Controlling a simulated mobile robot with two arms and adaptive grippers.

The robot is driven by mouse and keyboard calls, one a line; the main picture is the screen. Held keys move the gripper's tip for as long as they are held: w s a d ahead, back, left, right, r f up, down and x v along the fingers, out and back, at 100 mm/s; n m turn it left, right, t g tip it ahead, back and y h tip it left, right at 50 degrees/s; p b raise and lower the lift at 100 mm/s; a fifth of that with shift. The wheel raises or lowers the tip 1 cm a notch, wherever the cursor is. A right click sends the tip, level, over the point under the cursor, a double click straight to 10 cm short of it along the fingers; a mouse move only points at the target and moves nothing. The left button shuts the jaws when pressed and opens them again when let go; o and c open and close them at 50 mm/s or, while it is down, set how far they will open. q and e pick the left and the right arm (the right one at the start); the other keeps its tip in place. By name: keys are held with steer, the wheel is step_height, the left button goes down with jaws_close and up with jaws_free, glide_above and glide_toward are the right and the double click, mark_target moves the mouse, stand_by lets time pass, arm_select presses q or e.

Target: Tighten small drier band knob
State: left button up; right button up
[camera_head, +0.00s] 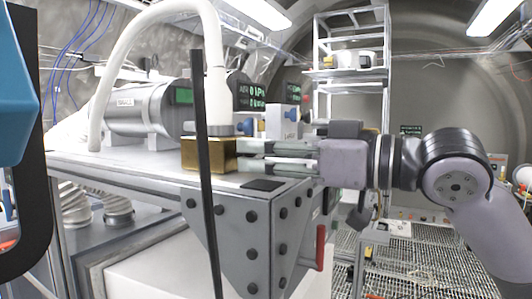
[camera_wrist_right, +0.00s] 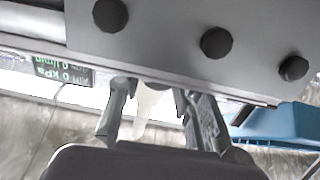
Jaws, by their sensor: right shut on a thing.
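The small drier (camera_head: 140,110) is a grey metal cylinder lying on the steel bench at the left back in the head view. My right gripper (camera_head: 239,155) reaches in level from the right, low over the bench top. Its fingertips end at the right edge of a brass block (camera_head: 209,155). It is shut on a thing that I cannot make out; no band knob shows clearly. In the right wrist view the gripper's fingers (camera_wrist_right: 160,108) stand a little apart, with a pale piece (camera_wrist_right: 149,112) seen between them. My left gripper is out of view.
A thick white hose (camera_head: 214,60) comes down above the brass block. A dark upright bar (camera_head: 204,190) crosses in front of the bench. The bolted bench end (camera_head: 255,235) carries a red handle (camera_head: 320,247). A blue object with a black frame (camera_head: 15,90) fills the left edge.

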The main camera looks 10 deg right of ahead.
steer(key=m, duration=0.5)
steer(key=shift+w+m, duration=0.1)
steer(key=shift+m, duration=0.2)
steer(key=o, duration=1.1)
steer(key=shift+d, duration=0.1)
steer(key=shift+o, duration=0.2)
steer(key=v, duration=1.2)
